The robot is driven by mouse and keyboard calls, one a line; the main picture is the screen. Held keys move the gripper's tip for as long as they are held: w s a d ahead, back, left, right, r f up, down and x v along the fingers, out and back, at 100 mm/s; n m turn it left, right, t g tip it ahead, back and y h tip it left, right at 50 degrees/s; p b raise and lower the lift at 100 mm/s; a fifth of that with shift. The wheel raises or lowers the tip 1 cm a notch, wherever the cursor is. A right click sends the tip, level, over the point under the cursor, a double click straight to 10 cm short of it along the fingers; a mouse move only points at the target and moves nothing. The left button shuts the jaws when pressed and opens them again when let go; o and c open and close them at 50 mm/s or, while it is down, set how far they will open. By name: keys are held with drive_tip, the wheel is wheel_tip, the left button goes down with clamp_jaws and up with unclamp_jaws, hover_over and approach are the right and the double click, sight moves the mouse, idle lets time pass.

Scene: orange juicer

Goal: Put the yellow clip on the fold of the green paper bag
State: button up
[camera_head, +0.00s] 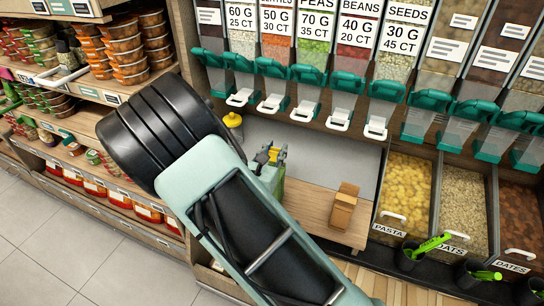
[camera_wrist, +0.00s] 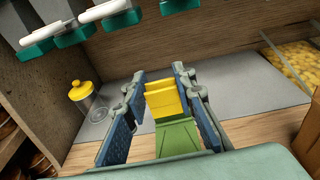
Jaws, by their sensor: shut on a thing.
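The yellow clip (camera_wrist: 165,98) is between the two finger pads of my gripper (camera_wrist: 159,85), and the gripper is shut on it. In the head view the clip (camera_head: 272,156) is a small yellow patch between the fingertips. The green paper bag (camera_wrist: 177,138) lies directly below the clip in the wrist picture, between the fingers. In the head view part of the green bag (camera_head: 272,177) shows under the gripper, and my arm hides the rest. The clip and the bag's top edge meet in the picture; I cannot tell whether the clip is around the fold.
A glass jar with a yellow lid (camera_wrist: 82,92) stands on the grey counter, left of my gripper. A brown package (camera_head: 345,205) stands to the right. Dispensers with green spouts (camera_head: 306,77) hang above the counter. Bins of pasta (camera_head: 405,185) and oats are farther right.

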drive_tip(key=shift+w+d+f, duration=0.2)
drive_tip(key=shift+w, duration=0.25)
drive_tip(key=shift+w+d+f+b, duration=0.15)
drive_tip(key=shift+w+f+b, duration=0.3)
drive_tip(key=shift+f+b, duration=1.05)
drive_tip(key=shift+f, duration=0.15)
drive_tip(key=shift+f, duration=0.2)
drive_tip(key=o, duration=0.8)
drive_tip(key=v, duration=1.2)
